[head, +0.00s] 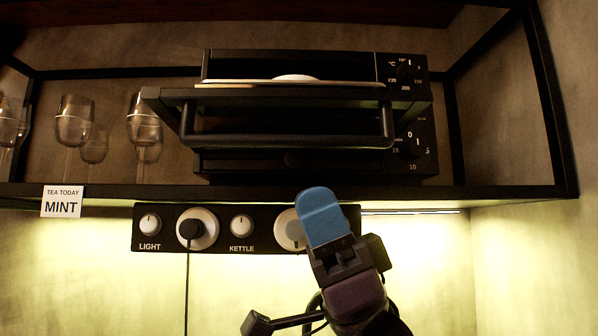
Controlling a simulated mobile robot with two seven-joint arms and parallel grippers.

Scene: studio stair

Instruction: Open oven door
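The black toaster oven (222,65) stands on the shelf. Its door (165,93) is tipped forward and down from the body, so it stands at least partly open; the exact angle is hard to tell. The black bar handle (290,142) is on the door's front. Above the door's edge, a pale tray or rack with a white rounded thing (296,77) shows. My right gripper (320,217), with a blue fingertip, is below the shelf, apart from the handle. One finger hides the other, so its opening is unclear. My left gripper is not in view.
Glasses (75,120) stand on the shelf at left. A card reading MINT (62,201) hangs at the shelf edge (480,194). A knob panel (265,216) sits below, partly behind my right gripper. The oven's dials (411,142) are on its right side.

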